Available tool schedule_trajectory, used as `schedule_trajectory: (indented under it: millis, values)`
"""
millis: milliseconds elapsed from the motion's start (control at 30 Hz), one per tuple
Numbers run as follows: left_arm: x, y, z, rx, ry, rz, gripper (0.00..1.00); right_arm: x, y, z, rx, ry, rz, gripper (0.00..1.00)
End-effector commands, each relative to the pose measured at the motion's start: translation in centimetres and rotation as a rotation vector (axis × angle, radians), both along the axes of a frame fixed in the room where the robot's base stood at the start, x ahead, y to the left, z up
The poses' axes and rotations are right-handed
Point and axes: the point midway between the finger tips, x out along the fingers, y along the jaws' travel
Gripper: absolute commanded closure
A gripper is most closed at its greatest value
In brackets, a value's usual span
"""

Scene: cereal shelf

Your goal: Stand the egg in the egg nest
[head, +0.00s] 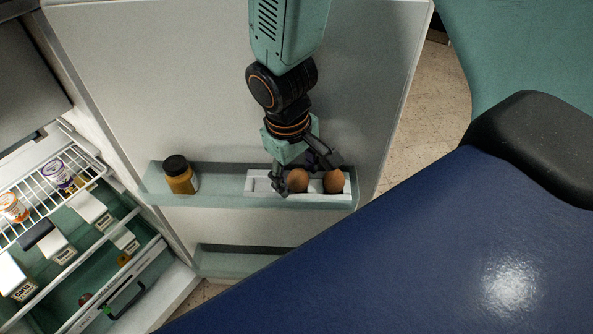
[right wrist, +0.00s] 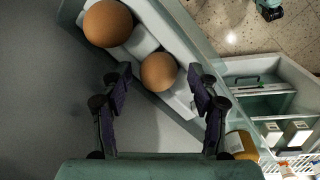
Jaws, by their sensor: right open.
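The egg nest (head: 258,184) is a white tray in the upper door shelf of the open fridge; it also shows in the right wrist view (right wrist: 181,104). Two brown eggs sit in it: a left egg (head: 298,181) and a right egg (head: 334,182). My right gripper (head: 306,176) is open, reaching down around the left egg. In the right wrist view the nearer egg (right wrist: 158,72) lies between the open fingertips, with gaps at both sides. The other egg (right wrist: 108,23) is farther up the tray. The eggs' undersides are hidden. My left gripper is out of view.
A mustard-coloured jar with a black lid (head: 180,176) stands left in the same door shelf (head: 215,198). A lower door shelf (head: 235,263) looks empty. The fridge inside, with a wire rack (head: 42,200) and drawer, is at the left.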

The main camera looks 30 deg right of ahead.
Motion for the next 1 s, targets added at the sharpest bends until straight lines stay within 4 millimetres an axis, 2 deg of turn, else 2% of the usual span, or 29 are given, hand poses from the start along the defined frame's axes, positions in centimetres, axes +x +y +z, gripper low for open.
schedule_trajectory:
  millis: [133,233,500,700,833,1000]
  values:
    - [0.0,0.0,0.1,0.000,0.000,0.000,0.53,0.0,0.0,0.2,0.000,0.000,0.000,0.40]
    - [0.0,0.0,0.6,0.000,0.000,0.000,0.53,0.0,0.0,1.1,0.000,-0.001,0.000,0.40]
    - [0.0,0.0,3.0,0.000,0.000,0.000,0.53,0.0,0.6,6.6,-0.002,-0.004,0.000,0.40]
    - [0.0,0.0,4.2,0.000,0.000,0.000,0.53,0.0,1.1,10.4,-0.005,-0.008,0.001,0.40]
    - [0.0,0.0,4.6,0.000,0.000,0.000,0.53,-0.1,1.3,12.0,-0.005,-0.007,0.002,0.40]
    - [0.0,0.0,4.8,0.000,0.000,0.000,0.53,-0.1,1.4,12.9,-0.006,-0.006,0.003,0.40]
